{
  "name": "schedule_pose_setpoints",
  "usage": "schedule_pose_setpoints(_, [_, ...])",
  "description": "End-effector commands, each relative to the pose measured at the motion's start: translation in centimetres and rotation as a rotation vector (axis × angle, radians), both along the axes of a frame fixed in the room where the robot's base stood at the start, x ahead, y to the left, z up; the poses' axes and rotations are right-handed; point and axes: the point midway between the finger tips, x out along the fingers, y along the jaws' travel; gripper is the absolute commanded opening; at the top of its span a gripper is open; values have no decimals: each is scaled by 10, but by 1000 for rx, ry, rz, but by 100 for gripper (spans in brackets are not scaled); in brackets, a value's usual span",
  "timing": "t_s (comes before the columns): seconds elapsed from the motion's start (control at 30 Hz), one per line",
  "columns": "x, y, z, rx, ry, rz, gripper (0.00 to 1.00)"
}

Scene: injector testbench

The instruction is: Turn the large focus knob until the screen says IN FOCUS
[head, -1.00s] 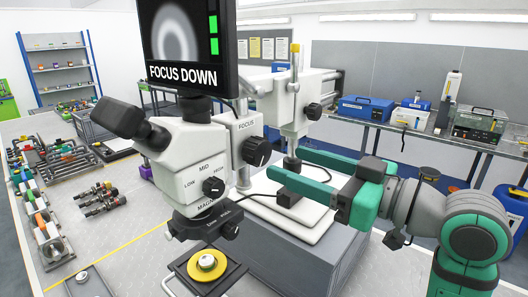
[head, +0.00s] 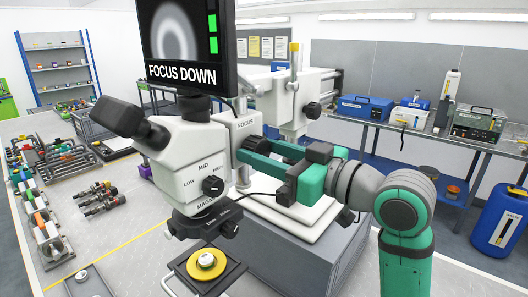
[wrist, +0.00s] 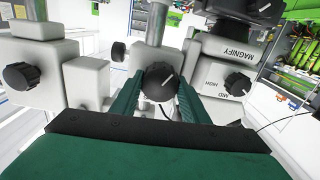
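The microscope's large black focus knob (wrist: 160,82) sits between my gripper's two green fingers in the wrist view. My gripper (wrist: 160,90) is open, with one finger on each side of the knob. I cannot tell whether either finger touches it. In the head view my gripper (head: 247,148) reaches in from the right to the FOCUS housing, and its fingers partly hide the knob. The screen (head: 187,42) above the microscope reads FOCUS DOWN. It shows a blurred grey ring and green bars at its right edge.
The smaller magnify knob (head: 213,186) is below and left of my gripper; it also shows in the wrist view (wrist: 238,84). Another black side knob (wrist: 22,76) is at left there. A yellow disc (head: 206,264) lies under the microscope. A cable runs near my gripper.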

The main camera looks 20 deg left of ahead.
Motion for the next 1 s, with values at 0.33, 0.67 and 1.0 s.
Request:
schedule_pose_setpoints(0.33, [0,0,0,-26,-75,-1,19])
schedule_pose_setpoints(0.67, [0,-1,-1,-111,-305,-1,19])
schedule_pose_setpoints(1.0, [-1,-2,-1,-122,-330,-1,19])
